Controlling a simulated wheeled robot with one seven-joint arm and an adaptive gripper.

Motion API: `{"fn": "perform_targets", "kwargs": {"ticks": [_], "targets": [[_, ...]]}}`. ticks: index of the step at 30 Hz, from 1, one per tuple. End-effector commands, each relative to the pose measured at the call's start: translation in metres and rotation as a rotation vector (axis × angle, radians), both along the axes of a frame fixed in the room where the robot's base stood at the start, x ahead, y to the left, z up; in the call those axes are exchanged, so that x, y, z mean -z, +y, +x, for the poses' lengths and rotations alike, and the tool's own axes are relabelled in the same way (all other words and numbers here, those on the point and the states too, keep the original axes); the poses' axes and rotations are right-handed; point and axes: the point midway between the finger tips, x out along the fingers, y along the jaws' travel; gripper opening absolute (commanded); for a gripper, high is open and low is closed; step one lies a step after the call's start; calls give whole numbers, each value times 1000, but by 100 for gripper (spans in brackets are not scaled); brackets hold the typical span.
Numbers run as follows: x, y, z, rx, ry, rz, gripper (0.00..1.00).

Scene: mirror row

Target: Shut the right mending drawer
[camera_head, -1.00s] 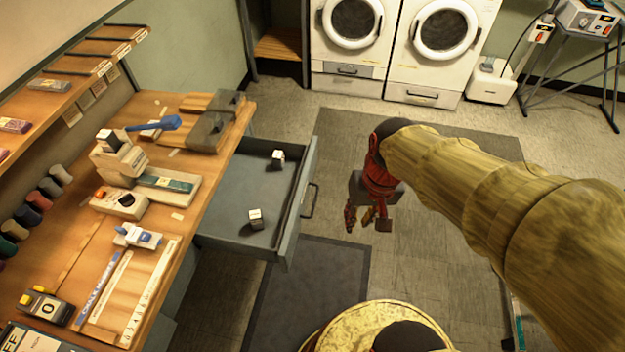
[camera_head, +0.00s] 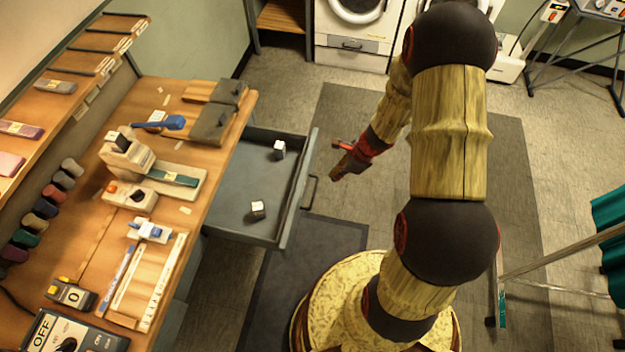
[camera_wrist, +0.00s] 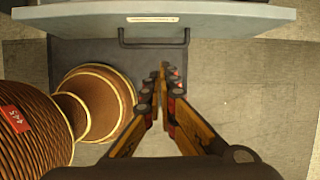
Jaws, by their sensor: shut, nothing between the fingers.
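The mending drawer (camera_head: 240,229) is pulled out from under the workbench, grey, with a dark handle (camera_head: 310,192) on its front panel. Two small white-and-dark cubes (camera_head: 279,150) lie inside it. My gripper (camera_head: 337,172) is shut and empty, just right of the drawer front and apart from it. In the wrist view the drawer front (camera_wrist: 230,19) spans the top, with its handle (camera_wrist: 153,44) below it. The fingertips (camera_wrist: 164,70) are together a short way below the handle, slightly right of its middle.
The wooden bench (camera_head: 110,215) holds a sewing machine (camera_head: 130,155) and several tools. My base stands on the floor right of the drawer. A dark mat (camera_head: 335,240) lies beneath the drawer front. Floor at right is partly clear.

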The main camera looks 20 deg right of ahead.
Motion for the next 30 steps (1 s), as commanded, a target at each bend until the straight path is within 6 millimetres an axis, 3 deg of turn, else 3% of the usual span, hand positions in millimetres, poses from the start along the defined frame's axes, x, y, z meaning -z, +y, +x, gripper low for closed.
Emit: {"fn": "perform_targets", "kwargs": {"ticks": [8, 22, 30], "targets": [[18, 4, 2, 48, 17, 3, 0], [101, 30, 21, 44, 17, 3, 0], [94, 57, 41, 42, 15, 2, 0]]}}
